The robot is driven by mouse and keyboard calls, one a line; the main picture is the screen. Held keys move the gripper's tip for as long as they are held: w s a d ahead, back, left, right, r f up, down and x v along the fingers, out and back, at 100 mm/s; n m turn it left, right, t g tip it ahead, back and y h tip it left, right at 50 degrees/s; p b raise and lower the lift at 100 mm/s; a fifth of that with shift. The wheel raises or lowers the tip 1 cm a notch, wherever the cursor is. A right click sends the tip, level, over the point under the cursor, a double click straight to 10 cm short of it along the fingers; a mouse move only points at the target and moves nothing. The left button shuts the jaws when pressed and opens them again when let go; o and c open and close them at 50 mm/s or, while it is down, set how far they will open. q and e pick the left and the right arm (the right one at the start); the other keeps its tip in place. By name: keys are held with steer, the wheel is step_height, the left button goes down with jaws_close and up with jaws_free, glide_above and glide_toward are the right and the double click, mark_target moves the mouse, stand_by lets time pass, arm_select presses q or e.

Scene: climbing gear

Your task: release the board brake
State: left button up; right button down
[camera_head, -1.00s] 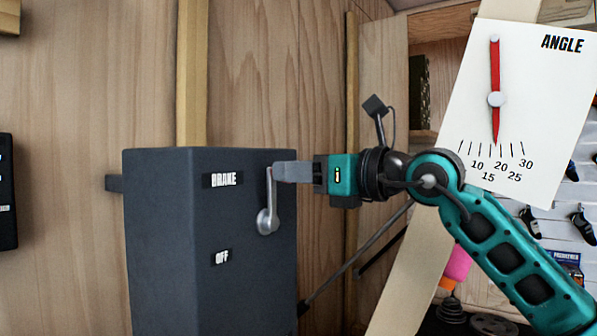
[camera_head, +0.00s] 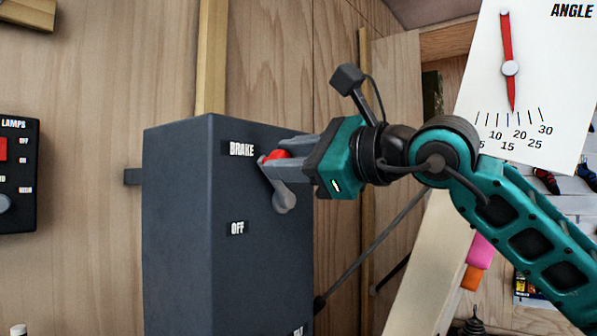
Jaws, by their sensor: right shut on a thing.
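The dark grey brake box (camera_head: 185,230) stands against the wooden wall, with BRAKE (camera_head: 241,149) and OFF (camera_head: 237,228) labels on its front. Its grey lever (camera_head: 281,194) has its round hub right of and between these labels. The lever's arm leans up and left from the hub, its tip close to the BRAKE label. My right gripper (camera_head: 283,161) comes from the right and is shut on the lever near its upper end, hiding part of it. A red part shows between the fingers; I cannot tell whether it belongs to the lever. My left gripper is out of view.
A white ANGLE dial (camera_head: 550,70) with a red pointer (camera_head: 508,50) is at the upper right, its tip near 20. A dark LAMPS panel (camera_head: 17,175) is at the left edge. A pale slanted beam (camera_head: 432,262) stands behind my right arm.

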step_height(320, 180, down, 6)
steer(key=s+a+n+b, duration=0.1)
steer(key=s+n+b, duration=0.1)
steer(key=n+b, duration=0.5)
steer(key=shift+a+f+n, duration=0.15)
steer(key=shift+a+n, duration=0.1)
steer(key=shift+n, duration=0.05)
steer(key=c, duration=0.8)
jaws_free()
steer(key=shift+d, duration=0.15)
